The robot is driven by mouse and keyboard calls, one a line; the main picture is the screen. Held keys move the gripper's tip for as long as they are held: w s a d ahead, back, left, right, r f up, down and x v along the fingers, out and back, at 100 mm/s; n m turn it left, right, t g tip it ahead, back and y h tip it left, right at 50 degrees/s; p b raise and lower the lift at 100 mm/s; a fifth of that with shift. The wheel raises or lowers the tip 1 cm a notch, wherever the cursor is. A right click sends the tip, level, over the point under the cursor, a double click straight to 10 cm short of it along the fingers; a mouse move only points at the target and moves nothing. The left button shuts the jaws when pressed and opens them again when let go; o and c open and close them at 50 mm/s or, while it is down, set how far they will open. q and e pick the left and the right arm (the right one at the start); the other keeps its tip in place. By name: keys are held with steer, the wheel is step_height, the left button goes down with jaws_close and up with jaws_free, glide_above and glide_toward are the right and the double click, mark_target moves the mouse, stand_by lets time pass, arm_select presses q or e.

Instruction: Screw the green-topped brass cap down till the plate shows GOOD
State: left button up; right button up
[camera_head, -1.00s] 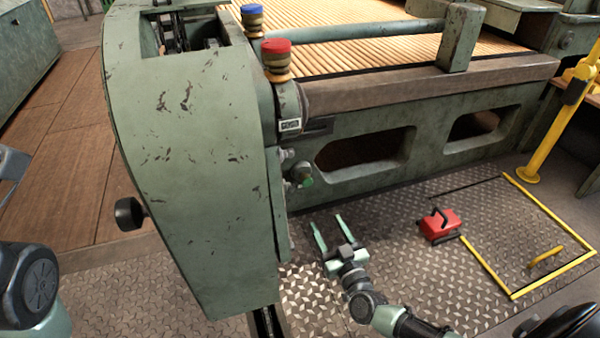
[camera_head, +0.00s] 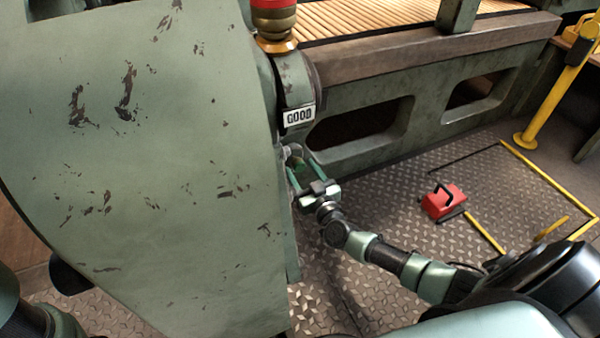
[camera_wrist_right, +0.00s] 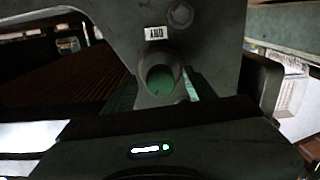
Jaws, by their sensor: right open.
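The green-topped brass cap (camera_head: 301,168) is on the near end of the green machine, low on its right edge, between the fingers of my right gripper (camera_head: 299,162). In the right wrist view its round green top (camera_wrist_right: 161,79) faces the camera, with the open fingers about it; I cannot tell whether they touch it. The brass side is hardly visible. The plate (camera_head: 298,116) above reads GOOD in the head view. A small white plate (camera_wrist_right: 155,32) also shows in the right wrist view, its lettering unclear. My left gripper is out of view.
A red-topped brass cap (camera_head: 274,20) stands above the plate. The machine's big green housing (camera_head: 150,150) fills the left. A red box with a black handle (camera_head: 443,201) sits on the tread-plate floor, near yellow lines and a yellow post (camera_head: 553,90).

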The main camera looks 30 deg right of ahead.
steer(key=shift+w, duration=0.6)
steer(key=shift+c, duration=0.4)
jaws_close()
